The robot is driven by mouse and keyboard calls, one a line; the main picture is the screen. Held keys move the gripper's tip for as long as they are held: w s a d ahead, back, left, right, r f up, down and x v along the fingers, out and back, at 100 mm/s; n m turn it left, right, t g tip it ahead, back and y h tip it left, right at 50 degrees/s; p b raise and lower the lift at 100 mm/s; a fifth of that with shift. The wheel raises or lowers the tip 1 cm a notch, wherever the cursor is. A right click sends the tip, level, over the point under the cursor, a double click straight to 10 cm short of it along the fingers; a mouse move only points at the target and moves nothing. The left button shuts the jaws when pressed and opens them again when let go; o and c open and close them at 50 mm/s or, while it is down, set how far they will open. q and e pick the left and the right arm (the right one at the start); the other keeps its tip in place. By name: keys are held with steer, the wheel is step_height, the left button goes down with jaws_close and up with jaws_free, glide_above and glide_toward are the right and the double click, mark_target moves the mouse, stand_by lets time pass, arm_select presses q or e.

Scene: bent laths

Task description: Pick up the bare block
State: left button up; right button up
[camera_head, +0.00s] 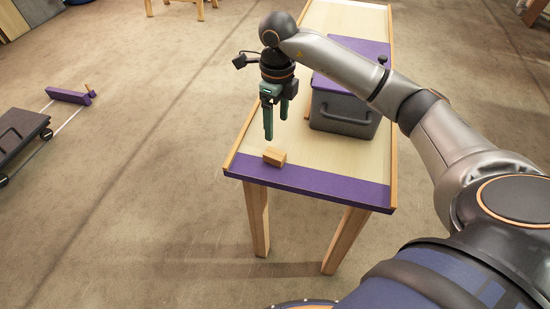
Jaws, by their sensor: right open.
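A small bare wooden block (274,156) lies on the table near its front left corner, just behind the purple front band. My right gripper (276,122) points down above the table, with its green fingers apart and nothing between them. It hangs above and slightly behind the block, apart from it. The block is fully visible. My left gripper is not in the view.
A grey box with a purple lid (344,105) stands on the table (310,152) right of my gripper, partly behind my right arm. Thin wooden rails edge the table's sides. A dark cart (20,133) with purple parts stands on the floor at left.

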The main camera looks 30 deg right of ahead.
mark_target(276, 154)
step_height(276, 154, down, 12)
steer(key=shift+w+f, duration=0.1)
stand_by(0.5)
jaws_close()
stand_by(0.5)
